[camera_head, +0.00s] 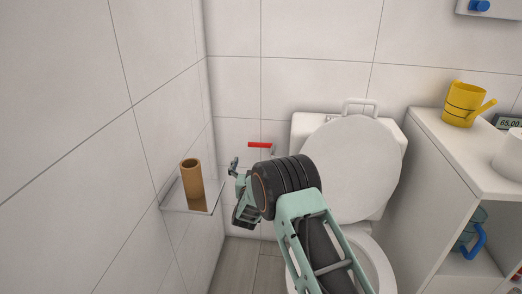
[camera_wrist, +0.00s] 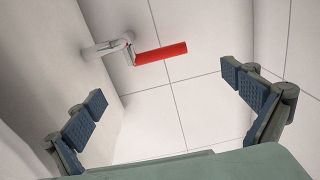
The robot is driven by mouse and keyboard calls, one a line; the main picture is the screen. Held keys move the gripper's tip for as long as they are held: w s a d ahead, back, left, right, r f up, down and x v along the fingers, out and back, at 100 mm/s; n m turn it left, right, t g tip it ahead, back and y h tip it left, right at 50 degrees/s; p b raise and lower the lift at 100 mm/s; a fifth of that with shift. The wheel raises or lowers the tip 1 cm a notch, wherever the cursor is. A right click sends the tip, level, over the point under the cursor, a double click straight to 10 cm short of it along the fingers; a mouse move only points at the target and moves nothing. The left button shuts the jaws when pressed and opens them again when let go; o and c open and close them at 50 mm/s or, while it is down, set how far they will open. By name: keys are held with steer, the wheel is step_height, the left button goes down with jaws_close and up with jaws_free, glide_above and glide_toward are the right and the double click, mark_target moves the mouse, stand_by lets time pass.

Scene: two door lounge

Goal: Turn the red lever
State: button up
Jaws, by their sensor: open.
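The red lever (camera_head: 259,145) sticks out from the tiled wall, just left of the toilet tank in the head view. In the wrist view the red lever (camera_wrist: 161,54) is a straight red bar on a bent grey metal fitting (camera_wrist: 108,46) near the upper middle. My gripper (camera_wrist: 165,88) is open, with blue-grey padded fingers at left and right and nothing between them. The lever lies beyond the fingertips, apart from them. In the head view my gripper (camera_head: 237,188) is below and left of the lever, partly hidden by my wrist.
A small wall shelf (camera_head: 176,207) holding a brown cardboard tube (camera_head: 191,181) is close on the left. The toilet with its raised lid (camera_head: 352,165) stands at right. A white cabinet (camera_head: 430,150) carries a yellow watering can (camera_head: 463,105); a blue-handled jug (camera_head: 470,238) is inside.

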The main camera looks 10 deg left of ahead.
mark_target(261, 146)
steer(key=shift+w+a+f+b, duration=0.15)
steer(key=shift+w+b, duration=0.75)
steer(key=shift+w, duration=1.8)
steer(key=shift+w+a+r+b, duration=0.2)
steer(key=shift+w+b, duration=0.7)
steer(key=shift+w, duration=1.75)
steer(key=c, duration=1.5)
steer(key=shift+c, duration=0.2)
steer(key=shift+w, duration=0.15)
